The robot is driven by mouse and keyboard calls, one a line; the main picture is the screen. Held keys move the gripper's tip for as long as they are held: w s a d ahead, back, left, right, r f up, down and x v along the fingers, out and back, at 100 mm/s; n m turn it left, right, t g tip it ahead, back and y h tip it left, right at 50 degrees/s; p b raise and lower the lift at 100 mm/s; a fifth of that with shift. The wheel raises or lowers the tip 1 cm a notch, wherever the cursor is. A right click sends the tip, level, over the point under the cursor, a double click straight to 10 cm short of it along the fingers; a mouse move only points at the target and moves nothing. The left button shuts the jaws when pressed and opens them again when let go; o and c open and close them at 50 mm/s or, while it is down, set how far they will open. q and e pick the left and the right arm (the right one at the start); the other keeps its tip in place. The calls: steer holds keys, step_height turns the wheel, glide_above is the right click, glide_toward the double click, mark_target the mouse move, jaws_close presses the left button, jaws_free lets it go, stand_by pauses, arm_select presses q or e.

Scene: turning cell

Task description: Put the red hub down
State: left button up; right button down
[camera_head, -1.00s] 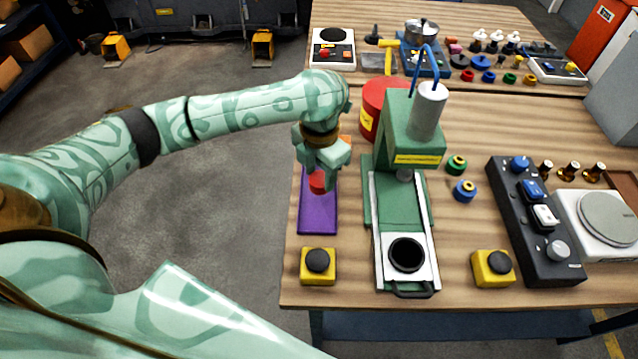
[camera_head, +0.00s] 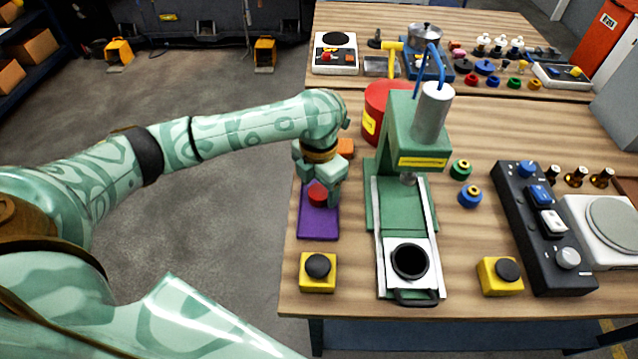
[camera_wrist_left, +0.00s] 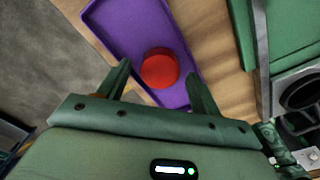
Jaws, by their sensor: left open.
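The red hub (camera_head: 318,194) rests on the purple tray (camera_head: 318,228) at the left edge of the table. In the left wrist view the hub (camera_wrist_left: 160,68) lies on the purple tray (camera_wrist_left: 125,25), near one end of it. My left gripper (camera_head: 319,196) is just above the tray. In the left wrist view its two fingers (camera_wrist_left: 160,82) are apart, one on each side of the hub, with gaps between. My right gripper is in neither view.
A green press (camera_head: 412,150) with a sliding fixture (camera_head: 408,262) stands right of the tray. Yellow button boxes (camera_head: 318,283) (camera_head: 499,287) sit at the front edge. Green and blue hubs (camera_head: 461,170) (camera_head: 469,195) stand right of the press. A red drum (camera_head: 376,104) is behind.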

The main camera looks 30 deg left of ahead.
mark_target(319, 192)
arm_select(q)
step_height(319, 192, up, 12)
steer(key=p, duration=0.5)
steer(key=shift+r, duration=0.15)
stand_by(1.1)
